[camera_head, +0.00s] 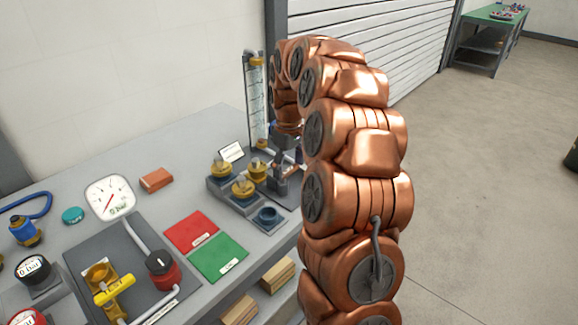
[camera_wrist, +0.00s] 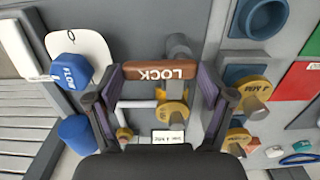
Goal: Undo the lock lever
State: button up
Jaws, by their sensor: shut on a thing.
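The lock lever (camera_wrist: 160,71) is a brown bar marked LOCK, lying crosswise in the wrist view, beside a grey post (camera_wrist: 180,52). My gripper (camera_wrist: 162,80) has one finger at each end of the bar and is shut on it.
A blue FLOW knob (camera_wrist: 72,72) stands left of the gripper. Yellow-topped parts (camera_head: 243,188) and a clear flow tube (camera_head: 255,100) stand close by. Red (camera_head: 190,232) and green (camera_head: 219,258) mats lie left of my arm on the grey bench (camera_head: 145,212).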

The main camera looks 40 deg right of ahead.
aim_at(288, 170)
jog(key=o, duration=1)
jog(key=shift+o, duration=0.2)
jog(key=shift+r, duration=0.1)
notch_tip(288, 170, up, 12)
jog(key=shift+a, duration=0.15)
dwell(0.4)
